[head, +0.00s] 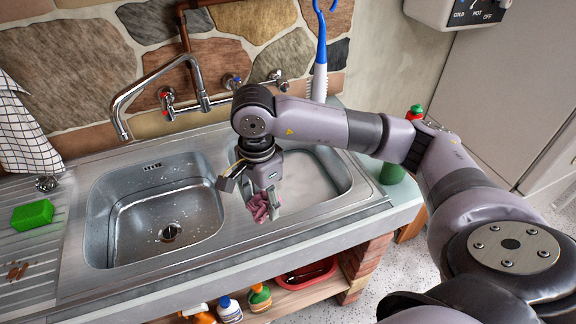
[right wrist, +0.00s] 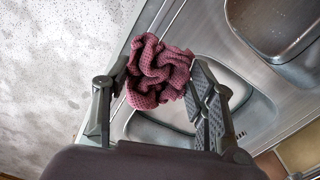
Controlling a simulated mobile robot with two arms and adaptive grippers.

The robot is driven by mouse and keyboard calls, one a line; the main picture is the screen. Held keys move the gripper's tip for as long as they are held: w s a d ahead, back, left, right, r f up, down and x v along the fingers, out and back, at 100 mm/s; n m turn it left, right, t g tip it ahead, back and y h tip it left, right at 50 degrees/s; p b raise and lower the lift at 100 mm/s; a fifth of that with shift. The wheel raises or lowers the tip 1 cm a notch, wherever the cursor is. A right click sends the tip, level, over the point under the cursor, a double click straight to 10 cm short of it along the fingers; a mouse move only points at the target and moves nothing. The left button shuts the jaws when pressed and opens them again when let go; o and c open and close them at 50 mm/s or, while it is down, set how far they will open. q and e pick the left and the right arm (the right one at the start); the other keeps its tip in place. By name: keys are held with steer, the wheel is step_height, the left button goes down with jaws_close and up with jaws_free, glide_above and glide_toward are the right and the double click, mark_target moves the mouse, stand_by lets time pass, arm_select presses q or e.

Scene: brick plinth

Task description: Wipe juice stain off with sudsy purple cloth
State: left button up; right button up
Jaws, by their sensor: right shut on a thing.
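My right gripper (head: 268,207) is shut on a crumpled purple cloth (head: 257,207), held above the sink's front edge by the right basin. In the right wrist view the cloth (right wrist: 158,72) is bunched between the two fingers of the right gripper (right wrist: 160,85). I cannot tell whether the cloth has suds on it. A reddish-brown stain (head: 18,270) lies on the ribbed drainboard at the far left, well away from the gripper. My left gripper is not in view.
The left basin (head: 150,215) is empty apart from drops. The right basin (head: 318,168) holds something pale. A green sponge (head: 33,215) lies on the drainboard behind the stain. A tap (head: 150,78) arches over the left basin. Bottles (head: 259,297) and a red tub (head: 308,273) stand below.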

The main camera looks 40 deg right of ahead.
steer(key=w+m, duration=0.1)
steer(key=m, duration=0.2)
steer(key=w+d+m, duration=0.1)
steer(key=m, duration=0.2)
steer(key=w+m, duration=0.1)
steer(key=m, duration=0.2)
steer(key=shift+d+f, duration=0.3)
steer(key=shift+d, duration=0.1)
steer(key=w+d+f+m, duration=0.2)
steer(key=d+m, duration=0.1)
steer(key=m, duration=0.8)
steer(key=w+d+f+m+p, duration=0.1)
steer(key=w+d+m, duration=0.15)
steer(key=m, duration=0.75)
steer(key=w+d+f+m, duration=0.15)
steer(key=d+m, duration=0.25)
steer(key=m, duration=0.7)
steer(key=f+b, duration=0.4)
steer(key=f, duration=0.3)
steer(key=f+b, duration=0.5)
steer(key=f, duration=0.2)
steer(key=f+b, duration=0.5)
steer(key=f, duration=0.2)
steer(key=shift+s+a, duration=0.1)
steer(key=shift+s, duration=0.15)
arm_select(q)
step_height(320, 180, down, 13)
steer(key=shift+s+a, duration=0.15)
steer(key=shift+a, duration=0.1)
